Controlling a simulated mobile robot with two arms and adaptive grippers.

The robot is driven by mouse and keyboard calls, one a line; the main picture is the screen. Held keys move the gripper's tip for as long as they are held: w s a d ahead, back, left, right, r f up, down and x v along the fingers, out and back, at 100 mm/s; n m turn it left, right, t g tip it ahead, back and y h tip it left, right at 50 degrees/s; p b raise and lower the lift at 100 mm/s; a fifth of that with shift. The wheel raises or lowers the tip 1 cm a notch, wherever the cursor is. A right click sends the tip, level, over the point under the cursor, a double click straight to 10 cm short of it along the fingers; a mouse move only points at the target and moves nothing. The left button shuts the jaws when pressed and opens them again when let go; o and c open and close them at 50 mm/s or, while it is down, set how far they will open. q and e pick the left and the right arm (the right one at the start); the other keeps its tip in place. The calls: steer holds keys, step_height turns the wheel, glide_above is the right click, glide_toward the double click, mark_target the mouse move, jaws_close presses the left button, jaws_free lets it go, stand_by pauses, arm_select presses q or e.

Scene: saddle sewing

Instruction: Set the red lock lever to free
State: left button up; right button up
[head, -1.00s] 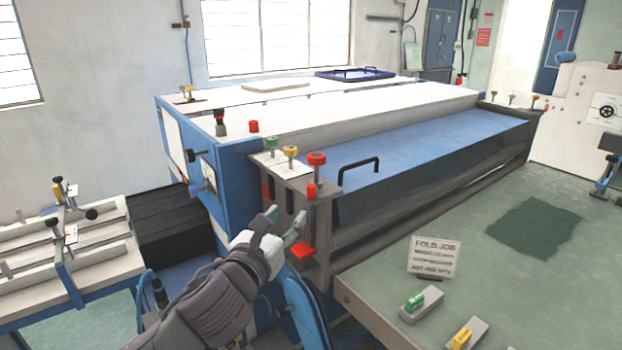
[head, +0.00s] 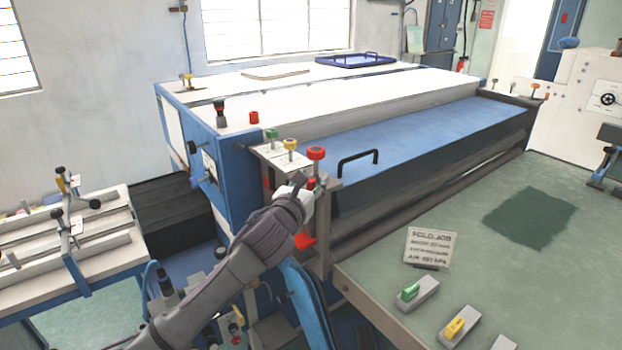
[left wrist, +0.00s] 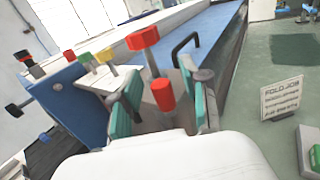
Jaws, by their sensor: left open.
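A small red cylindrical grip (head: 311,184), which looks like the lock lever's handle, is on the grey end bracket (head: 333,190) of the blue machine. In the left wrist view this red grip (left wrist: 163,94) stands between the teal fingers of my left gripper (left wrist: 161,88). The fingers are open on either side of it; I cannot tell whether they touch it. A taller red knob (left wrist: 143,38) rises just behind; it is also in the head view (head: 316,153). My right gripper is not in view.
Green (head: 271,134) and yellow (head: 290,145) knobs stand beside the red knob. A black handle (head: 358,165) is on the blue cover. The green table (head: 440,215) at the right holds a sign (head: 430,247) and grey blocks with green (head: 410,291) and yellow (head: 454,327) levers.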

arm_select(q)
jaws_close()
steer(key=shift+a, duration=0.15)
stand_by(0.4)
